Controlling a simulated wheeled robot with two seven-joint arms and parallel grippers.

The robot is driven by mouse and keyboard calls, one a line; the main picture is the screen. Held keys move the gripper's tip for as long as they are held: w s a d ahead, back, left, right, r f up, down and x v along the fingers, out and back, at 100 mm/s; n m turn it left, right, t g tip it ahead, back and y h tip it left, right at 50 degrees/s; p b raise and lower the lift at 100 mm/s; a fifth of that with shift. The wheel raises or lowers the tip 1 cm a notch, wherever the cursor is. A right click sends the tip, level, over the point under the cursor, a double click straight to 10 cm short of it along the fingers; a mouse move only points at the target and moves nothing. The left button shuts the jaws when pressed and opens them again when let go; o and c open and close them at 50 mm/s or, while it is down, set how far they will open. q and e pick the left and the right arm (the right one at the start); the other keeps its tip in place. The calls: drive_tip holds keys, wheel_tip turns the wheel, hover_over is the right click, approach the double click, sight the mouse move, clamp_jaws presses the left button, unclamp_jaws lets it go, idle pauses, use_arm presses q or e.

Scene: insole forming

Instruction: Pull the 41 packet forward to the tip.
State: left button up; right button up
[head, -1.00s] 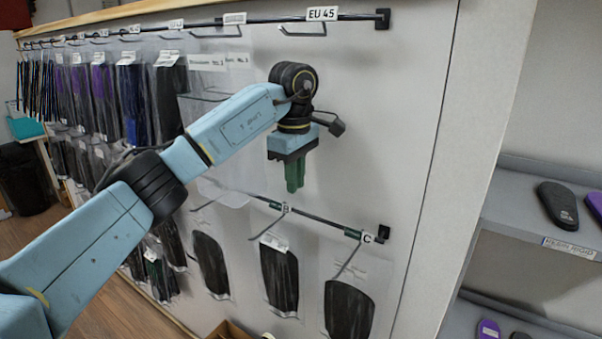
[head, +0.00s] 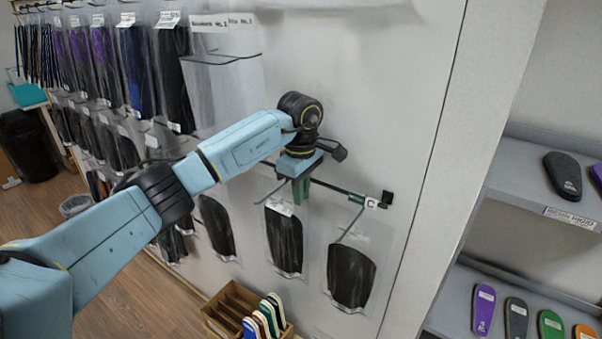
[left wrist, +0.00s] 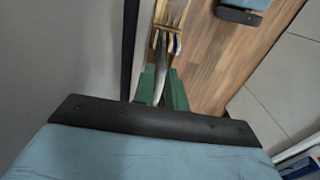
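Clear packets with dark insoles hang from hooks on a wall panel. The upper row includes a black-insole packet (head: 174,78) at its right end and a dark blue one (head: 136,72) beside it; their size labels are too small to read, so I cannot tell which is 41. My left gripper (head: 301,192) points down in front of the lower rail, above a lower black-insole packet (head: 285,242). In the left wrist view its green fingers (left wrist: 161,90) stand slightly apart, with a grey shape behind or between them. My right gripper is out of view.
The lower rail ends at a hook tagged C (head: 371,203), with another packet (head: 351,274) below. A wooden divided box (head: 222,311) with several coloured insoles stands below. Grey shelves (head: 525,238) with insoles are at the right. A bin (head: 28,150) stands far left.

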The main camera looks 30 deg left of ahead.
use_arm(q)
drive_tip(key=shift+f, duration=0.55)
clamp_jaws()
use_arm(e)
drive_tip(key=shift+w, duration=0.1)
use_arm(q)
drive_tip(key=shift+s, duration=0.1)
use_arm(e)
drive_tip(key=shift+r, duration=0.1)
